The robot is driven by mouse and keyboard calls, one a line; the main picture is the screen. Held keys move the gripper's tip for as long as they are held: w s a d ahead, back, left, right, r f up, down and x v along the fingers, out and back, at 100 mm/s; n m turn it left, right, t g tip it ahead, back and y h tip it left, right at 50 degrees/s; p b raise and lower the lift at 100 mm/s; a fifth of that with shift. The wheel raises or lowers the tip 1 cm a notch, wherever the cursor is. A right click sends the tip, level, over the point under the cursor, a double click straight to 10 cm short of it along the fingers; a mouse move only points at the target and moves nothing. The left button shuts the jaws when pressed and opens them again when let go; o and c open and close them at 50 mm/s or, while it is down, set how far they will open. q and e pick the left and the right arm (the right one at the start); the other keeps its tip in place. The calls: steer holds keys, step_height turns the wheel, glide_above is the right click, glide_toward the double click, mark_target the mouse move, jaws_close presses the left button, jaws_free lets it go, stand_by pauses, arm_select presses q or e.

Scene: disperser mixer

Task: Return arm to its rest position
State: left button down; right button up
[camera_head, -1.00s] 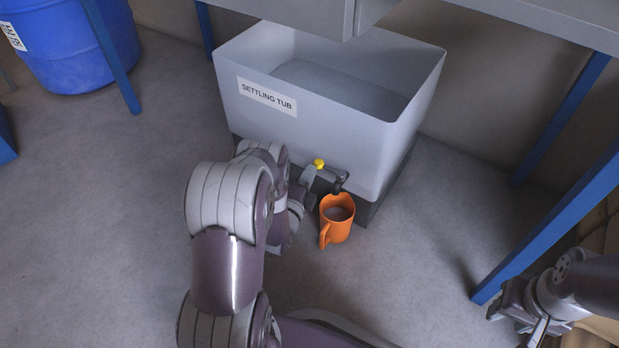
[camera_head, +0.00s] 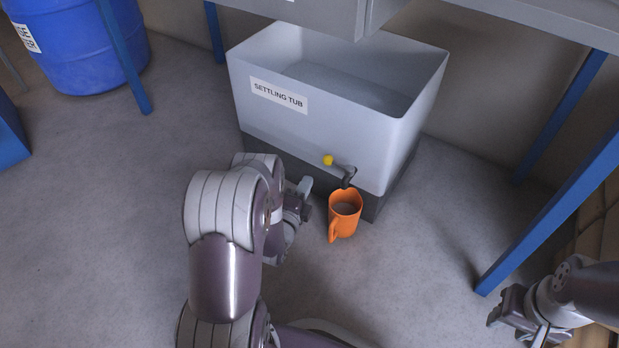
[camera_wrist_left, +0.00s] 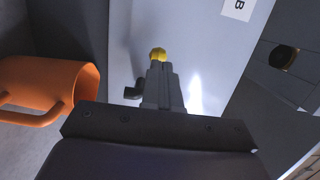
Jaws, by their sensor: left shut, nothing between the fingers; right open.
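My left gripper (camera_head: 304,188) is shut and empty, just left of the orange mug and in front of the tub's tap; its shut fingers also show in the left wrist view (camera_wrist_left: 163,85). It is apart from the tap's yellow knob (camera_head: 328,160) in the head view. In the left wrist view the knob (camera_wrist_left: 158,53) shows just beyond the fingertips. My right gripper (camera_head: 516,312) is open at the lower right, away from everything handled here. The orange mug (camera_head: 345,212) stands upright on the floor under the tap's dark spout (camera_head: 348,176), with some contents inside.
The grey settling tub (camera_head: 330,115) stands on a dark base behind the mug, with liquid inside. A blue table leg (camera_head: 550,215) stands to the right. A blue barrel (camera_head: 80,45) is at the upper left. The floor (camera_head: 100,220) on the left is clear.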

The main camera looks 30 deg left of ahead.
arm_select(q)
steer(key=s+p, duration=0.2)
steer(key=s, duration=0.5)
steer(key=shift+s+a+p, duration=0.2)
steer(key=shift+a+p, duration=0.1)
steer(key=shift+p, duration=0.1)
